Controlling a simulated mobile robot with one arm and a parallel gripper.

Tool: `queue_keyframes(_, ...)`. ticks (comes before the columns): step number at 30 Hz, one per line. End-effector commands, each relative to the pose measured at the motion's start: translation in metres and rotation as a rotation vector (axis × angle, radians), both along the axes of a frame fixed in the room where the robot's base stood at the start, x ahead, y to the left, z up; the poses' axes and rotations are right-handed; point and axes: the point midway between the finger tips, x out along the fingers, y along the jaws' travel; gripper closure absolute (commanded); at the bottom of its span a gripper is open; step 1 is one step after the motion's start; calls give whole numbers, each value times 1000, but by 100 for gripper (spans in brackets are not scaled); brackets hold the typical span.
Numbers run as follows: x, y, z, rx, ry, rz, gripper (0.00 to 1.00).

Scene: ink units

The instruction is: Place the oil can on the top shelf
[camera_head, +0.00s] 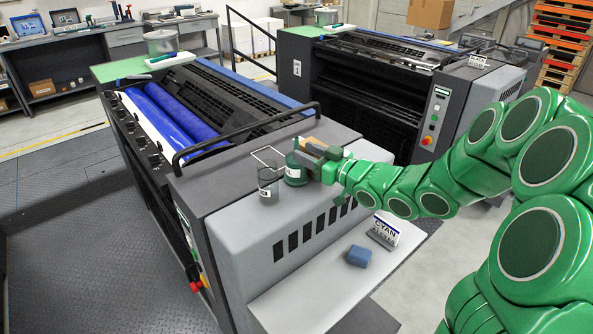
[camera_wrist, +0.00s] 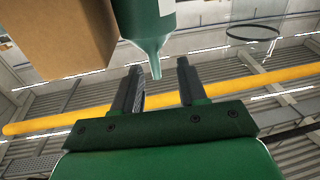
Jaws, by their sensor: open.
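The oil can (camera_head: 295,172) is dark green with a white label. It stands on the grey top of the near ink unit (camera_head: 240,195), beside a clear container. In the wrist view the can (camera_wrist: 146,18) is at the top centre, its narrow spout reaching toward the gap between my fingertips. My gripper (camera_head: 312,156) is open at the can's right side; the wrist view shows both fingers (camera_wrist: 158,78) apart with nothing clamped. Contact with the can is unclear. Which surface is the top shelf is unclear.
The clear container (camera_head: 268,183) with a wire handle stands left of the can. A brown block (camera_wrist: 62,38) is close by in the wrist view. A lower white ledge (camera_head: 300,297) holds a blue block (camera_head: 359,256) and a CYAN sign (camera_head: 385,231). A bench (camera_head: 60,45) stands far left.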

Motion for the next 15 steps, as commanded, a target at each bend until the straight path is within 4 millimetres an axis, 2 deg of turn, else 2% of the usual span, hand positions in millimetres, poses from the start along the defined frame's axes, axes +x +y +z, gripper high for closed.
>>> queue_keyframes(9,23,20,2,2,-3,1,58)
queue_keyframes(15,31,31,0,0,1,1,58)
